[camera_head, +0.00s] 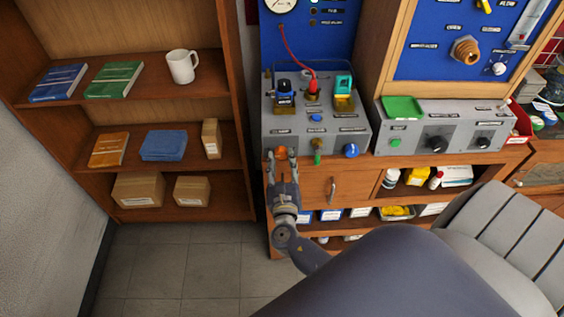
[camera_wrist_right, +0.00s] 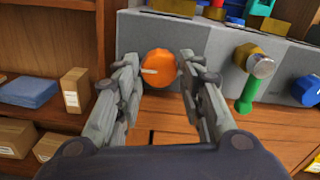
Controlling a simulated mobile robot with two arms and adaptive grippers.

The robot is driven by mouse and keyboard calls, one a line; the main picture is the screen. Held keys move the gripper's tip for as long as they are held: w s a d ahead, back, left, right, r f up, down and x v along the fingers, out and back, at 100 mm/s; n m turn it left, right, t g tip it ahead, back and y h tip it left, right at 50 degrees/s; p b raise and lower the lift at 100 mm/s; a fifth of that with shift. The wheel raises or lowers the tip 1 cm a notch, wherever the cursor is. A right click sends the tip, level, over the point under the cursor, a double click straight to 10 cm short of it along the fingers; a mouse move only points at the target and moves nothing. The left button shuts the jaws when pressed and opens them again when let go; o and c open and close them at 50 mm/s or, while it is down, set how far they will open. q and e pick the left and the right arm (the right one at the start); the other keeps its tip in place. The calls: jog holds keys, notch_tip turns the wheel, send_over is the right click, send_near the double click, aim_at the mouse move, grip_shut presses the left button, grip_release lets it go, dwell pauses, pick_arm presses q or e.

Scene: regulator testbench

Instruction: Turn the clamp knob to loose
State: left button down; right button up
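An orange round knob (camera_head: 281,152) sits at the lower left of the grey bench unit's front; its label is too small to read. In the right wrist view the orange knob (camera_wrist_right: 158,68) has a pale pointer mark aimed to the left. My right gripper (camera_head: 282,160) is in front of this knob. In the wrist view its two fingers (camera_wrist_right: 159,66) stand apart, one on each side of the knob. I cannot tell whether they touch it. My left gripper is not in view.
To the right of the knob are a green-handled valve (camera_head: 317,157) and a blue knob (camera_head: 351,150). The grey unit (camera_head: 330,130) carries connectors and a red cable on top. A wooden shelf (camera_head: 140,110) with books and boxes stands to the left. Clear floor (camera_head: 190,265) lies below.

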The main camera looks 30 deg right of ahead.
jog(key=shift+o, duration=1.1)
jog(key=shift+a, duration=0.1)
jog(key=v, duration=1.1)
jog(key=shift+s+a, duration=0.25)
jog(key=shift+s, duration=0.1)
jog(key=shift+f, duration=0.15)
jog(key=s+f+m+g+y+b, duration=0.15)
jog(key=s+f+m+g, duration=0.35)
jog(key=f, duration=1)
jog(key=s+f+m+g+y, duration=0.4)
jog(key=s+f, duration=0.3)
jog(key=f, duration=0.9)
jog(key=s+a+f+m+g+y, duration=0.1)
jog(key=s+f+m+g+y, duration=0.1)
jog(key=s+f+m, duration=0.5)
jog(key=s+a+f+m+g+y, duration=0.1)
jog(key=s+f+m+g, duration=0.2)
jog(key=s+f+m, duration=0.5)
jog(key=s+m, duration=0.5)
jog(key=s, duration=0.1)
jog(key=shift+m+y+b, duration=0.35)
jog(key=shift+m, duration=0.05)
